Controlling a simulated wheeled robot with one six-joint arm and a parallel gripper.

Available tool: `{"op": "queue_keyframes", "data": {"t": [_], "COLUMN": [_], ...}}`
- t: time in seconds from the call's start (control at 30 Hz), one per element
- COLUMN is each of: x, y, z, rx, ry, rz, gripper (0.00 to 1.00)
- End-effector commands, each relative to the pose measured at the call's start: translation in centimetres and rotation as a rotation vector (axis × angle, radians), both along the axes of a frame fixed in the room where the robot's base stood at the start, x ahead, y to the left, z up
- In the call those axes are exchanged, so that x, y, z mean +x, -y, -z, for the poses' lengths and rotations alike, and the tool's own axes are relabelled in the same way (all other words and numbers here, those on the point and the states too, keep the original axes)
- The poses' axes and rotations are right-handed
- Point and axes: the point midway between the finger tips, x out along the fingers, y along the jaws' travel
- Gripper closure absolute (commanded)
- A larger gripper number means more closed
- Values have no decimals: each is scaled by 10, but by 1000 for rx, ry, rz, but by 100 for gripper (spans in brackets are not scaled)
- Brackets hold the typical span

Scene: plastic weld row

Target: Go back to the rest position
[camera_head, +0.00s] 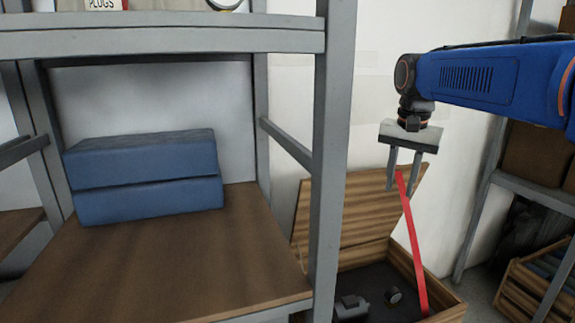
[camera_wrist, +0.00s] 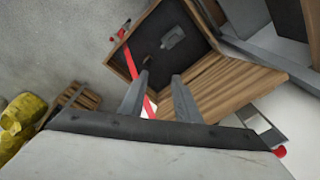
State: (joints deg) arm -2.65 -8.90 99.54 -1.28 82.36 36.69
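My gripper (camera_head: 402,188) hangs from the blue arm at the right of the head view, pointing down in front of an open wooden box (camera_head: 449,314). Its two fingers are apart, with a clear gap between the tips in the wrist view (camera_wrist: 160,77). A long red strip (camera_head: 411,235) runs from near the fingers down into the box. In the wrist view the strip (camera_wrist: 131,62) crosses the box and passes behind the gap between the fingers. I see no finger closed on it.
A grey-framed shelf (camera_head: 333,150) stands at the left, with two stacked blue blocks (camera_head: 150,175) on its brown board. Dark items (camera_head: 352,307) lie in the box. Another rack (camera_head: 538,190) stands at the right with a slatted crate (camera_head: 518,300).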

Motion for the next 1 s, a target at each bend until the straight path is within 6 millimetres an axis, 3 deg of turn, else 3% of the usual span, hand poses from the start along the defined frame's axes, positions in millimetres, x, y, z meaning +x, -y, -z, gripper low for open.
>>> {"op": "queue_keyframes", "data": {"t": [0.03, 0.37, 0.7, 1.0], "x": [-17, -108, -196, -247], "y": [2, 9, 14, 16], "z": [5, 56, 131, 190], "rx": [-2, -31, -85, -133], "ry": [15, 109, 206, 267], "rz": [-26, -226, -427, -556], "gripper": [70, 70, 70, 70]}}
